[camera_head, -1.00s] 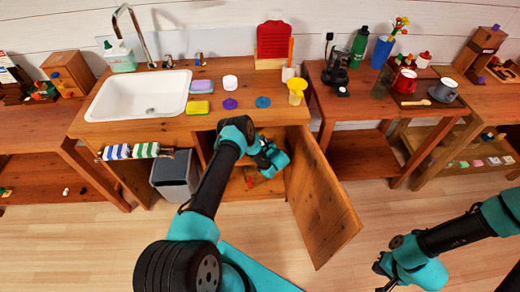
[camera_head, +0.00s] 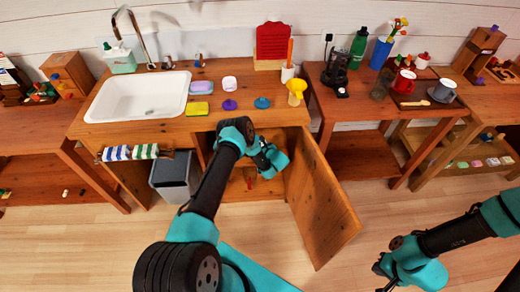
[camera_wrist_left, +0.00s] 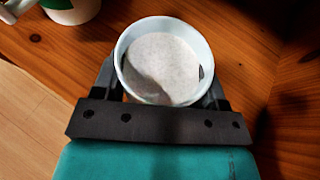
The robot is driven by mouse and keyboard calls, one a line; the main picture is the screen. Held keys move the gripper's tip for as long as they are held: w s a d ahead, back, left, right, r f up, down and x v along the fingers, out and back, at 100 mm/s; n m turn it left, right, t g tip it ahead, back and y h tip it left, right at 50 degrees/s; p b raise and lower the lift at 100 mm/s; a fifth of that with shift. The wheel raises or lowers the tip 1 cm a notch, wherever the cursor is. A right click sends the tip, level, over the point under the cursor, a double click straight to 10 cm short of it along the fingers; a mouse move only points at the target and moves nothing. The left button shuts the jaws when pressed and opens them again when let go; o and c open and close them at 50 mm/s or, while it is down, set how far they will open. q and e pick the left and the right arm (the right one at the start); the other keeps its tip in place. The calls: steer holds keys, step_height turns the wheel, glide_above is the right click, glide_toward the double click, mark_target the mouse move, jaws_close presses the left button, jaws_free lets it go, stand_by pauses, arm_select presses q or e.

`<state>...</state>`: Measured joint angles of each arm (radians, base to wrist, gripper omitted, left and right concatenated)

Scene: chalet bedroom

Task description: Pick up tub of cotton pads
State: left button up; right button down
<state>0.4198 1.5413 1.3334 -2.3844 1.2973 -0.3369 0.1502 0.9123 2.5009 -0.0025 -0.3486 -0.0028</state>
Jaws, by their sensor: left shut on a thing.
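The tub of cotton pads (camera_wrist_left: 160,65) is a pale round tub with a whitish speckled top, seen from above in the left wrist view. My left gripper (camera_wrist_left: 165,92) is shut on it, one finger at each side. In the head view my left arm reaches into the open cupboard under the sink counter. The left gripper (camera_head: 268,160) is partly hidden there, and I cannot make out the tub. My right gripper (camera_head: 382,277) hangs over the floor at the lower right, away from the furniture. Its jaw opening is unclear.
The cupboard's open door (camera_head: 322,200) stands to the right of my left arm. A grey bin (camera_head: 175,177) stands to its left. The counter (camera_head: 190,125) is above. In the left wrist view, a white and green container (camera_wrist_left: 72,8) stands near the tub on wood.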

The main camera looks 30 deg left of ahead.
arm_select(q)
steer(key=shift+r, duration=0.15)
steer(key=shift+r, duration=0.6)
step_height(320, 180, up, 2)
steer(key=shift+r, duration=0.15)
steer(key=s+d+r, duration=0.1)
steer(key=s+d, duration=0.7)
steer(key=s, duration=0.5)
steer(key=shift+s+d, duration=0.2)
steer(key=shift+s, duration=0.1)
steer(key=shift+r, duration=0.1)
